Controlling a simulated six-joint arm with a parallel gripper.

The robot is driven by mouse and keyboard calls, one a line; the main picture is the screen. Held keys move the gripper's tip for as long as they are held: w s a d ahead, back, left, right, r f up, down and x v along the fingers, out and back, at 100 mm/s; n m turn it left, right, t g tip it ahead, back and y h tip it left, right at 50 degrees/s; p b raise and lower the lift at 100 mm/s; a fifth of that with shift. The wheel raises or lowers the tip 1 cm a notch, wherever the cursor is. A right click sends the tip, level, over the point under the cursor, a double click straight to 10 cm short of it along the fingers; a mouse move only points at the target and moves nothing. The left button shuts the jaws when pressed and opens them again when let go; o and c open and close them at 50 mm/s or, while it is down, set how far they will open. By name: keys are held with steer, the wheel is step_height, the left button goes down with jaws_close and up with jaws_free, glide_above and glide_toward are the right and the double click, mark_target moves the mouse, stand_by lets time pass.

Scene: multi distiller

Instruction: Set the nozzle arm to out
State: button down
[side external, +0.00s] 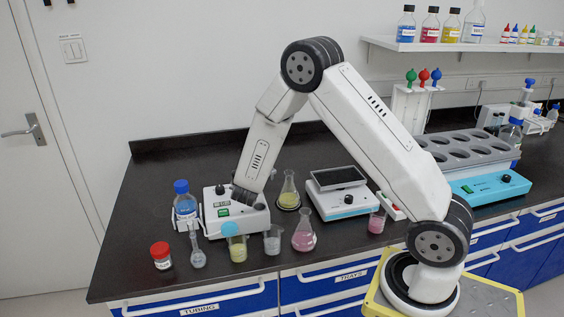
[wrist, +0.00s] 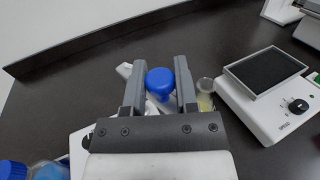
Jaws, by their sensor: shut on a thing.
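In the wrist view my gripper (wrist: 161,62) has its two grey fingers closed around a round blue knob (wrist: 160,82). A pale white piece (wrist: 123,70) shows just beyond the left finger; I cannot tell whether it is the nozzle arm or how it joins the knob. In the side view my gripper (side external: 243,196) points down over a white device (side external: 214,214) with a green switch, near the back left of the bench. The knob is hidden there by my arm and fingers. The nozzle arm's position cannot be read clearly.
A blue-capped bottle (side external: 185,202), a small flask (side external: 197,252) and a red-capped jar (side external: 160,256) stand left of the device. A beaker (side external: 237,246) and a pink flask (side external: 304,234) stand in front. The bench behind is clear.

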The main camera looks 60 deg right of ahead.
steer(key=shift+s+d+n+t+y, duration=0.1)
steer(key=shift+d+n+t+y, duration=0.35)
steer(key=shift+n+t+y, duration=0.45)
steer(key=shift+s+d+n+t+y, duration=0.15)
steer(key=shift+d+n+t+y, duration=0.35)
steer(key=shift+t, duration=0.65)
steer(key=shift+s+d+n+t+y, duration=0.1)
steer(key=shift+d+n+t+y, duration=0.4)
steer(key=shift+n+t, duration=0.55)
steer(key=shift+c, duration=1.9)
jaws_free()
steer(key=v, duration=0.7)
steer(key=shift+s+a, duration=0.25)
steer(key=shift+s, duration=0.05)
